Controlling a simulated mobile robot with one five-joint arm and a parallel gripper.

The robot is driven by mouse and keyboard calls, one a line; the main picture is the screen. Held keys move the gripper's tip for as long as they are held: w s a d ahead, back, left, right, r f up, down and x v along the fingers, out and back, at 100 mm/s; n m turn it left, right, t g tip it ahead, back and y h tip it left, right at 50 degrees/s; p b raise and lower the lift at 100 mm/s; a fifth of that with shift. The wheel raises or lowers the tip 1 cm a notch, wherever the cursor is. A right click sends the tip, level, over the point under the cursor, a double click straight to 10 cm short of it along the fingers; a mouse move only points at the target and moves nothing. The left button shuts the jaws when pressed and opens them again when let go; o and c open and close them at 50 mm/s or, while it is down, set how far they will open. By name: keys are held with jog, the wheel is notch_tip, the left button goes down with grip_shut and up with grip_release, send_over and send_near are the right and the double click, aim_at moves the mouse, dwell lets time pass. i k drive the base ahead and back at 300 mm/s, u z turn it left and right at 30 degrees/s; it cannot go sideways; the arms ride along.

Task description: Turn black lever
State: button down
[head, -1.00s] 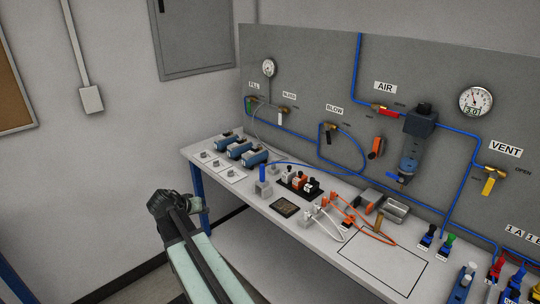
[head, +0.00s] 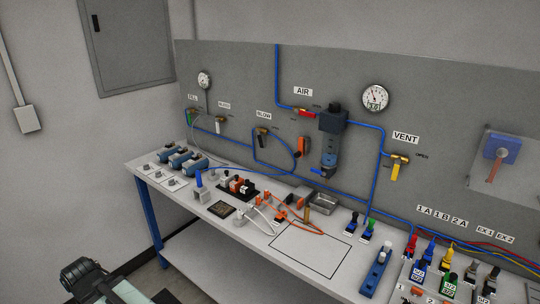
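The panel has a valve labelled BLOW with a small black lever (head: 263,141) hanging down below its brass body. A blue tube loops beside it. My gripper (head: 88,276) is at the lower left, low in front of the bench and well away from the lever. It is small and dark here, and I cannot tell its finger opening. Nothing is seen held in it.
The bench (head: 190,202) stands between my arm and the panel (head: 225,65), with blue cylinders (head: 180,158), orange and white cables and a metal tray (head: 322,200) on it. Valves with green, white, red, orange and yellow levers surround the BLOW valve. A pneumatic switch block (head: 440,285) is at the lower right.

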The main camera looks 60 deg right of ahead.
aim_at(258, 133)
jog(key=k, duration=0.5)
jog(key=z, duration=0.95)
jog(key=i, duration=0.85)
jog(key=u, duration=1.15)
